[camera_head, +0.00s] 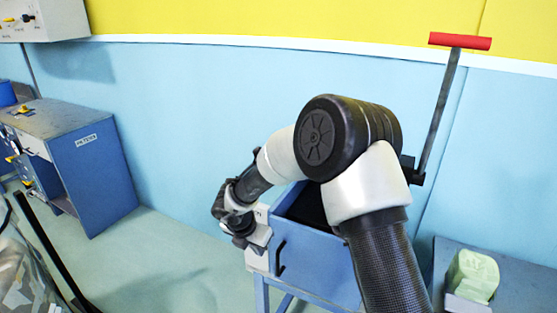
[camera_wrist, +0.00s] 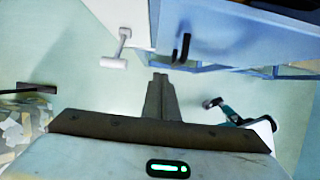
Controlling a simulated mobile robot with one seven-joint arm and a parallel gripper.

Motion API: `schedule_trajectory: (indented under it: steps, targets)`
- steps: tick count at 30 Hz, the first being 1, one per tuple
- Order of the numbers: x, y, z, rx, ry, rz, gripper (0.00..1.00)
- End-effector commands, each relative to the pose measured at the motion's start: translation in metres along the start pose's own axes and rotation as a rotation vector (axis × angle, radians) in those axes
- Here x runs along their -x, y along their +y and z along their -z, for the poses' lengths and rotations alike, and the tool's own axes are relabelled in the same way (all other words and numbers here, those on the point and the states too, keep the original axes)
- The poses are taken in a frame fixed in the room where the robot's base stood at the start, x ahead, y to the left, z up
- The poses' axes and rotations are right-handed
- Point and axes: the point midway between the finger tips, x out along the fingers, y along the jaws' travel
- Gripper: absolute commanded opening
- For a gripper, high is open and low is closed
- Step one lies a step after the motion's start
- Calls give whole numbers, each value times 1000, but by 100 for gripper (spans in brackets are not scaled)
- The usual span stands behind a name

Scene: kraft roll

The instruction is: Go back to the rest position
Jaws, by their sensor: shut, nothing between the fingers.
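My gripper (camera_wrist: 160,80) shows in the wrist view with its two dark fingers together and nothing between them. The fingers point toward the pale green floor, close to a blue cabinet front with a black handle (camera_wrist: 181,50). No contact between the fingers and the cabinet is visible. In the head view my arm is bent, with its wrist low and left of its elbow, beside the blue cabinet (camera_head: 315,265). The gripper's fingers cannot be made out clearly there. The arm covers part of the cabinet's top.
A lever with a red grip (camera_head: 460,41) rises behind my arm. A green block (camera_head: 472,277) lies on a table at right. A blue workbench (camera_head: 95,165) stands at left against the wall. A white T-shaped handle (camera_wrist: 114,62) is left of the fingers. Floor between bench and cabinet is open.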

Motion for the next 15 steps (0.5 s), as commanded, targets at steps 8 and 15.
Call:
schedule_trajectory:
  steps: [8, 15]
  targets:
    - [110, 19, -112, 576, -375, -226, 0]
    - [261, -12, -136, 1544, -802, -218, 0]
